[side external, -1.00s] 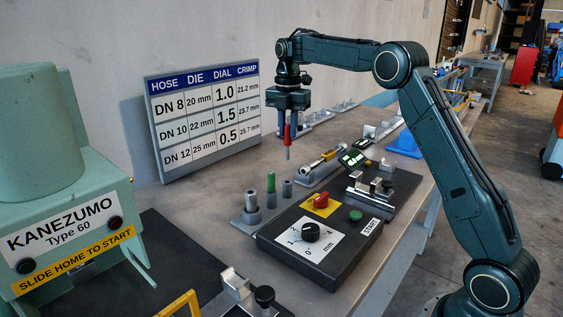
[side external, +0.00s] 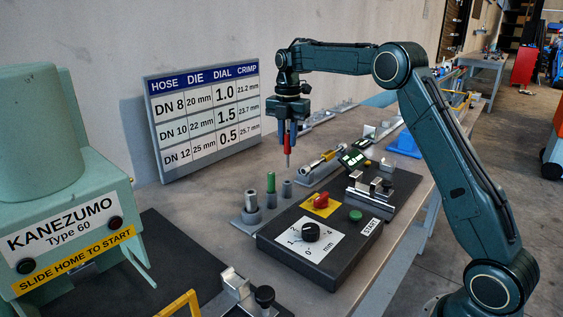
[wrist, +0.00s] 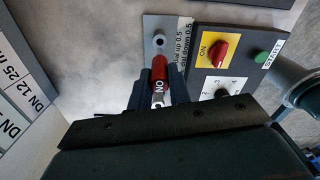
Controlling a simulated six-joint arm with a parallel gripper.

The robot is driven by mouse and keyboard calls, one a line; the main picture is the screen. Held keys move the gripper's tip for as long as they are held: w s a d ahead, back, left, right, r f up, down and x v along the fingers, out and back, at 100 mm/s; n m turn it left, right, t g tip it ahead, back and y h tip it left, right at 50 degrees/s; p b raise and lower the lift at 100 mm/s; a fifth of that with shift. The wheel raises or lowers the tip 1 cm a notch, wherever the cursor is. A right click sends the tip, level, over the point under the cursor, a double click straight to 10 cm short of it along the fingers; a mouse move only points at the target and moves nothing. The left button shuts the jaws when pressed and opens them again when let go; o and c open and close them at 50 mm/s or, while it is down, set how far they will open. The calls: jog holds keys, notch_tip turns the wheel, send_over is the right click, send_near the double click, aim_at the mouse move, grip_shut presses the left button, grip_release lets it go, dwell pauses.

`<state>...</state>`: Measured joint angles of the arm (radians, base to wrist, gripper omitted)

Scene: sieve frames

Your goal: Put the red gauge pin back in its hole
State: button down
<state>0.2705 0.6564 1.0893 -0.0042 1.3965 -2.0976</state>
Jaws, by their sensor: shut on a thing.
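My gripper (side external: 287,130) is shut on the red gauge pin (side external: 288,146), which hangs upright with its bare grey tip down. The pin's red body with white lettering shows between the fingers in the wrist view (wrist: 159,68). The grey gauge holder (side external: 241,219) stands on the bench below, with a green pin (side external: 271,182) upright in it. A short grey socket (side external: 286,188) with no pin showing is right of the green pin. The red pin's tip is above this socket, clear of it. A round socket with a dark hole (wrist: 159,39) shows beyond the pin in the wrist view.
A black control box (side external: 328,258) with a dial, a red switch and a green button stands right of the holder. A chart board (side external: 205,120) stands behind to the left. The green press (side external: 60,200) is at the left. Bare bench lies between board and holder.

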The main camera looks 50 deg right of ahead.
aim_at(287, 167)
jog(key=shift+f, duration=1.85)
jog(key=shift+f, duration=2.75)
jog(key=c, duration=1.2)
grip_release()
jog(key=shift+c, duration=0.2)
jog(key=shift+r, duration=0.1)
notch_tip(287, 167, up, 12)
jog(key=shift+f, duration=0.1)
jog(key=shift+r, duration=0.9)
